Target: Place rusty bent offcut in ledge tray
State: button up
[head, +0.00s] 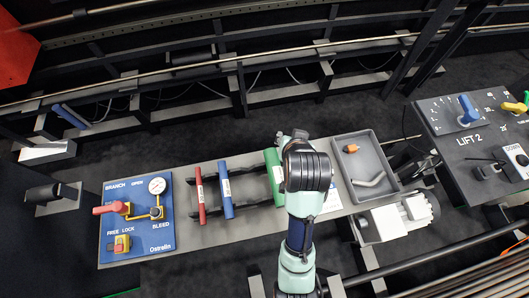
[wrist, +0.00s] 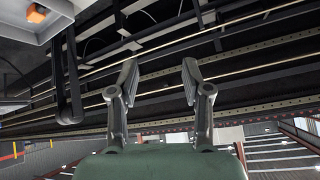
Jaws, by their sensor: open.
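The ledge tray (head: 341,156) is a shallow grey tray on the right part of the grey ledge. Inside it lie a small orange piece (head: 351,148) and a pale grey bent piece (head: 371,181); I cannot tell whether the bent one is the rusty bent offcut. No clearly rusty piece shows elsewhere. My gripper (head: 291,135) is left of the tray, by the ledge's back edge, partly hidden by my wrist. In the wrist view my gripper (wrist: 160,75) is open, with nothing between its fingers. An orange piece (wrist: 38,13) shows at the top left there.
Red (head: 199,195), blue (head: 226,189) and green (head: 274,177) cylinders lie on a rack left of my arm. A blue valve panel (head: 130,237) is at the left, the LIFT-2 panel (head: 470,140) at the right. Rails and beams run behind the ledge.

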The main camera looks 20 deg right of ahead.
jog(key=s+a+r+n+t+y, duration=0.1)
jog(key=s+a+r+n+t, duration=0.1)
jog(key=a+r, duration=0.3)
jog(key=s+a+r+n+t+y, duration=0.1)
jog(key=s+a+r+n+t, duration=0.1)
jog(key=a, duration=0.9)
notch_tip(320, 180, up, 3)
jog(key=shift+s+a+f+n+t, duration=0.1)
jog(key=shift+s+a+n+t, duration=0.25)
jog(key=shift+s+n, duration=0.6)
jog(key=shift+w, duration=0.15)
